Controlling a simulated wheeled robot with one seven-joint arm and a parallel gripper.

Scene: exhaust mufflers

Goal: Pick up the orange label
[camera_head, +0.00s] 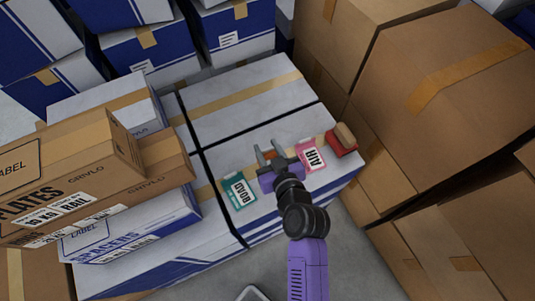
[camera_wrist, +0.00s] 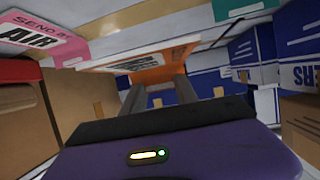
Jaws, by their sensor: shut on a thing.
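The orange label (camera_wrist: 158,62) shows in the wrist view just beyond my fingertips, with dark print and a pale edge. It looks tilted against the white box surface; I cannot tell whether it still touches it. In the head view only a small orange patch of it shows between my fingers; the rest is hidden. My gripper (camera_head: 269,154) is over the white box top (camera_head: 250,92), shut on the orange label. The pink AIR label (camera_head: 311,155) lies to its right and the green ROAD label (camera_head: 239,190) to its left.
A red block with a wooden top (camera_head: 342,139) stands at the box's right edge. Large brown cartons (camera_head: 440,75) rise on the right. Brown PLATES boxes (camera_head: 85,180) are stacked on the left, and blue and white boxes (camera_head: 235,25) stand behind. The back of the white box top is clear.

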